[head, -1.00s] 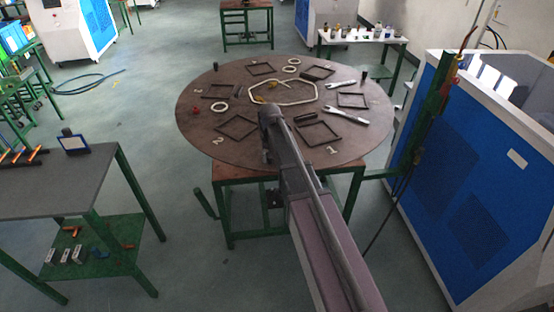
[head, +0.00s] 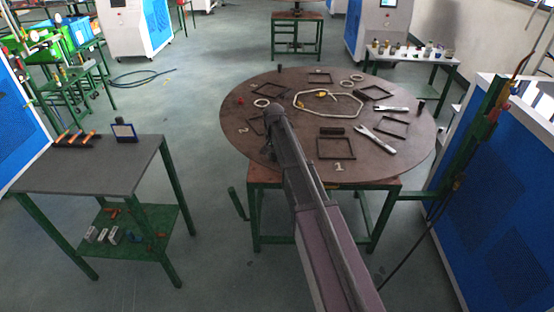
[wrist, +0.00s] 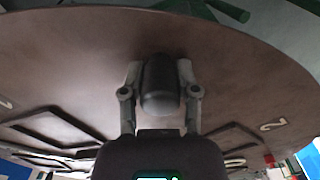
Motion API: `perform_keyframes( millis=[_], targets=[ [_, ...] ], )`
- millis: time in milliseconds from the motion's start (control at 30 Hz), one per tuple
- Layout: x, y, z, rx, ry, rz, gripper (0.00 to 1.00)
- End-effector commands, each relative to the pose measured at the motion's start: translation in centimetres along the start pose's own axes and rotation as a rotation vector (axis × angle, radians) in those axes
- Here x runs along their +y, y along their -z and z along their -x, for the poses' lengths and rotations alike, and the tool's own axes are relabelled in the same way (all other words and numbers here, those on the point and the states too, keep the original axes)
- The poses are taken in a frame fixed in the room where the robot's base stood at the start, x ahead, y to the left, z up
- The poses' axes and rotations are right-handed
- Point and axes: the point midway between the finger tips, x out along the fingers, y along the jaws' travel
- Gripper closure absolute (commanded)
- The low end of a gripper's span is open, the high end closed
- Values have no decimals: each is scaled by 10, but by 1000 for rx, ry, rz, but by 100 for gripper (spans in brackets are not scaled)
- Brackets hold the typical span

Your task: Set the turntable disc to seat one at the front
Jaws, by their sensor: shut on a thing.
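The brown turntable disc (head: 240,125) lies on a green-legged stand. The white numeral 1 (head: 339,167) is at its front edge, slightly right of centre, with a square black frame (head: 336,157) just behind it. The numeral 2 (head: 244,130) is at the disc's left side; it also shows in the wrist view (wrist: 273,124). My gripper (wrist: 160,75) is shut on a dark rounded knob (wrist: 160,95) that stands on the disc between the two numerals. In the head view my arm hides the knob and the fingertips.
Wrenches (head: 375,139), rings (head: 262,103) and a pale looped hose (head: 298,99) lie on the disc. Other knobs (head: 421,106) stand near its rim. A grey side table (head: 95,170) is left; a blue-and-white machine (head: 490,185) is close right. Floor is free between table and stand.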

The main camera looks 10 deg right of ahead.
Motion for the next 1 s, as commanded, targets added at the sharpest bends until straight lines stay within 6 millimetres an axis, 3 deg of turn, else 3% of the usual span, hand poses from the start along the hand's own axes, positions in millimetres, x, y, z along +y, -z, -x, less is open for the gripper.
perform_keyframes(
  millis=[267, 300, 400, 1000],
  targets=[
    [9, 1, 0, -7, -1, -12, 100],
    [10, 2, 0, -8, -1, -14, 56],
    [12, 3, 0, -8, -1, -16, 27],
    [14, 5, 2, -5, -1, -19, 25]
  ],
)
